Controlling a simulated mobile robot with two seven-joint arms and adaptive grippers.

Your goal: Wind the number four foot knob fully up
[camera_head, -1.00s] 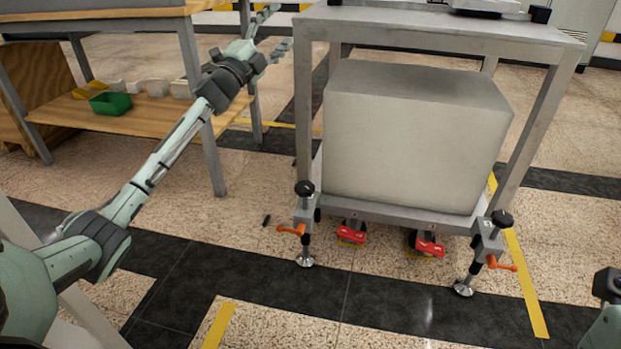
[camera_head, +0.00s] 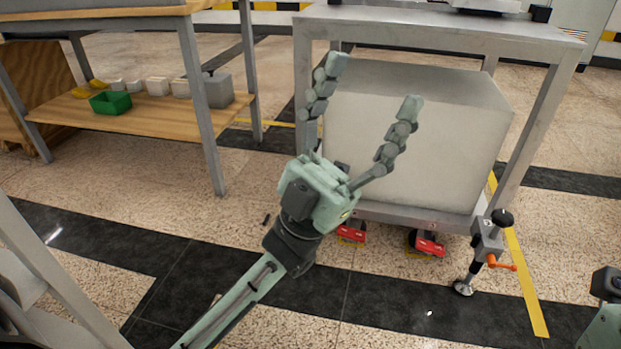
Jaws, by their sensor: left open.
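A steel cart (camera_head: 440,38) has screw feet at its front corners. The right front foot (camera_head: 487,243) shows a black knob (camera_head: 502,218) on top, an orange handle (camera_head: 500,263) and a round pad on the floor. No number on it is readable. The left front foot and its knob are hidden behind my left gripper. My left gripper (camera_head: 373,86) is open and empty, its two jointed fingers spread and pointing up, in front of the cart's left front corner. Whether it touches anything there cannot be told.
A large grey block (camera_head: 415,145) fills the cart's lower shelf. Red caster pedals (camera_head: 427,245) sit below the front edge. A wooden bench (camera_head: 140,112) at left holds a green bin (camera_head: 110,103).

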